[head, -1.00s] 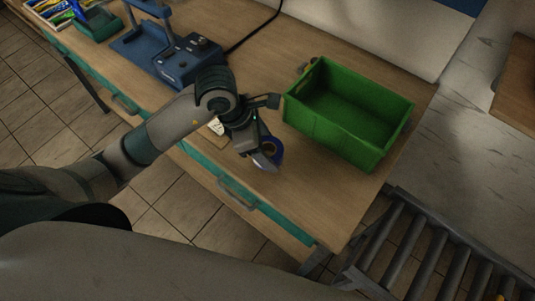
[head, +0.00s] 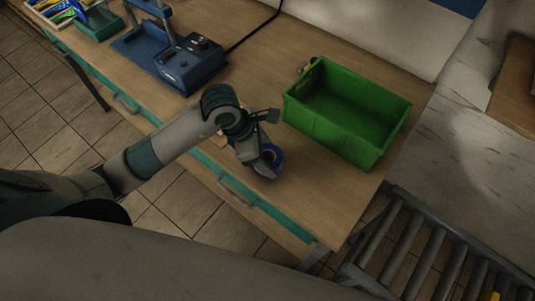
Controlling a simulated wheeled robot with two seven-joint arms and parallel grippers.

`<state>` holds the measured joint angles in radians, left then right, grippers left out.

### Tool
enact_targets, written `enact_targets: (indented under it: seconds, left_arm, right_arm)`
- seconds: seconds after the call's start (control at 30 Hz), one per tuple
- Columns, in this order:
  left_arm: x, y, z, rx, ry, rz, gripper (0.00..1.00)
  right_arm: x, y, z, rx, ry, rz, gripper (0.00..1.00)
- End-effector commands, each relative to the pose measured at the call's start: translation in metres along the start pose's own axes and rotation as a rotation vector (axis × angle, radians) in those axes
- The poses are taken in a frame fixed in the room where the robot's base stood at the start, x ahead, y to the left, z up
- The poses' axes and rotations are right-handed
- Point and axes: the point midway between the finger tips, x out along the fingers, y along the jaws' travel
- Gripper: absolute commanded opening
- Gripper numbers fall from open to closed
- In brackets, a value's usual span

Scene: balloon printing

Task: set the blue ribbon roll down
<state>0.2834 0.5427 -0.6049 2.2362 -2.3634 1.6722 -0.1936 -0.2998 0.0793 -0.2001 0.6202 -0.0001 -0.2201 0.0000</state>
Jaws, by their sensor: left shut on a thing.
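The blue ribbon roll (head: 275,155) is a small blue ring at the tip of my left gripper (head: 265,165), in the head view. My left gripper is shut on the roll, over the front part of the wooden table (head: 330,190). The gripper hides part of the roll. I cannot tell whether the roll touches the table top. My right gripper is not in view.
An open green crate (head: 345,135) stands on the table just right of the roll and looks empty. A blue machine (head: 190,62) stands at the back left. A roller conveyor (head: 430,245) lies beyond the table's right edge. The table front right is clear.

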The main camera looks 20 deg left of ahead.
Motion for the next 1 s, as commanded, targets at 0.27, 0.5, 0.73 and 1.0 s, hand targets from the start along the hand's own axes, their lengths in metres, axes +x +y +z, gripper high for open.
enact_targets:
  seconds: [0.27,0.5,0.73,1.0]
  left_arm:
    - [0.001,0.0,-0.001,0.0,0.0,0.0,0.8]
    - [0.0,0.0,0.0,0.0,0.0,0.0,0.8]
    - [-0.013,0.001,0.001,0.001,-0.003,0.003,0.8]
    - [-0.056,0.002,0.0,0.003,-0.002,0.006,0.8]
  right_arm:
    - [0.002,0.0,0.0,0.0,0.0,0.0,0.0]
    - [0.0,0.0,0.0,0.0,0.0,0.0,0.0]
    - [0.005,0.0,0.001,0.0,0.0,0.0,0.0]
    - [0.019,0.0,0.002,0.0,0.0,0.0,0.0]
